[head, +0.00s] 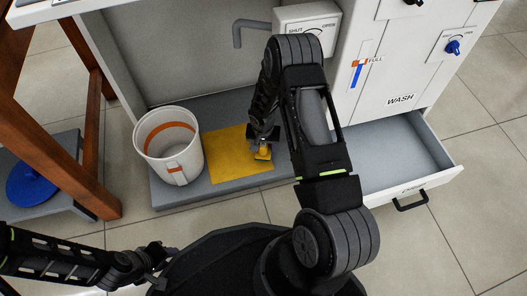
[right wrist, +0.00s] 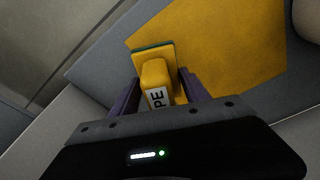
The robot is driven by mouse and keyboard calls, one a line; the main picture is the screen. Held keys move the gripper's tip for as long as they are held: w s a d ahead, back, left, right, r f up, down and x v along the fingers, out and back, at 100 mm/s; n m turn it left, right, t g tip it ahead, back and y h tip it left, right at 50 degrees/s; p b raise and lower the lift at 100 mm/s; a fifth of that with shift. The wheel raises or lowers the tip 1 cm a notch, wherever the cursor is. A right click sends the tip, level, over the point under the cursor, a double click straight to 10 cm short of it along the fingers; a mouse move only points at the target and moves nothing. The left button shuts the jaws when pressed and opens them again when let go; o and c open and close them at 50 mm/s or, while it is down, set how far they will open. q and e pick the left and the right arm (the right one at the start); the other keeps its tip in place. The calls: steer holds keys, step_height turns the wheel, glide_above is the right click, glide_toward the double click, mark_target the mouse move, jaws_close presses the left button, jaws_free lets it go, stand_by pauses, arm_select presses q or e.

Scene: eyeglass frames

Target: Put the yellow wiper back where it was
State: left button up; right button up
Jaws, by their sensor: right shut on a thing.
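The yellow wiper (head: 262,153) is in my right gripper (head: 263,143), over the right part of the yellow mat (head: 226,168). In the right wrist view the wiper (right wrist: 155,75) sits between the two fingers, with a dark green edge at its far end and a white label partly reading "PE". The mat (right wrist: 235,45) lies just beyond it. I cannot tell whether the wiper touches the mat. My left gripper (head: 155,254) is low at the left, away from the wiper; its fingers are too small and dark to read.
A white bucket (head: 169,151) with an orange band stands left of the mat on the grey shelf (head: 165,193). A tap (head: 238,32) is above. An open, empty drawer (head: 405,160) is at the right, beneath the "WASH" panel. A blue disc (head: 38,178) lies on a shelf at the far left.

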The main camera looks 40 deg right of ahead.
step_height(320, 180, down, 4)
steer(key=shift+r+b, duration=0.1)
steer(key=shift+b, duration=1.1)
steer(key=o, duration=1.3)
steer(key=r+p, duration=0.2)
steer(key=r, duration=0.2)
steer(key=s+a+r+p, duration=0.1)
steer(key=r, duration=0.3)
steer(key=r+p, duration=0.2)
steer(key=r, duration=0.2)
steer(key=shift+s+a+p, duration=0.15)
steer(key=shift+p, duration=0.15)
